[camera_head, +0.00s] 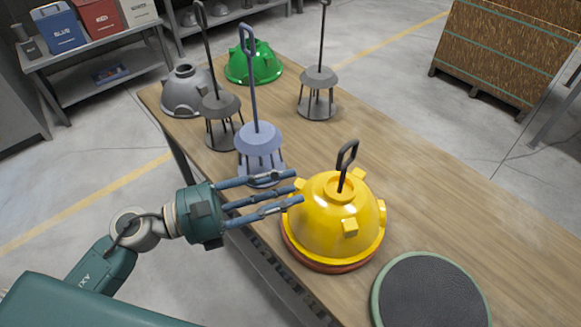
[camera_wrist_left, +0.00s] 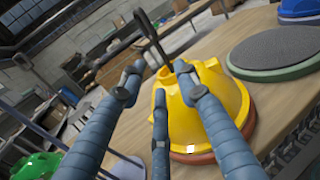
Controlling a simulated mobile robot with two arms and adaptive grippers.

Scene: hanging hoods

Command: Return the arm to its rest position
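My left gripper (camera_head: 297,188) comes in from the left with its blue-grey fingers stretched out and spread. It also shows in the left wrist view (camera_wrist_left: 160,82), where the fingers are apart with nothing gripped between them. Its fingertips are close to the left side of a yellow hood (camera_head: 322,218); I cannot tell whether they touch it. The yellow hood, also in the left wrist view (camera_wrist_left: 205,92), sits upright with a dark looped handle (camera_head: 346,160) above its top. A red-orange round base (camera_head: 325,267) is under it. My right gripper is not in view.
A blue-grey stand (camera_head: 258,140) with a tall rod is just beyond my gripper. Other stands, a grey hood (camera_head: 185,92) and a green hood (camera_head: 254,64) are at the table's far end. A bare dark round pad (camera_head: 432,294) lies near right. The table's right side is clear.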

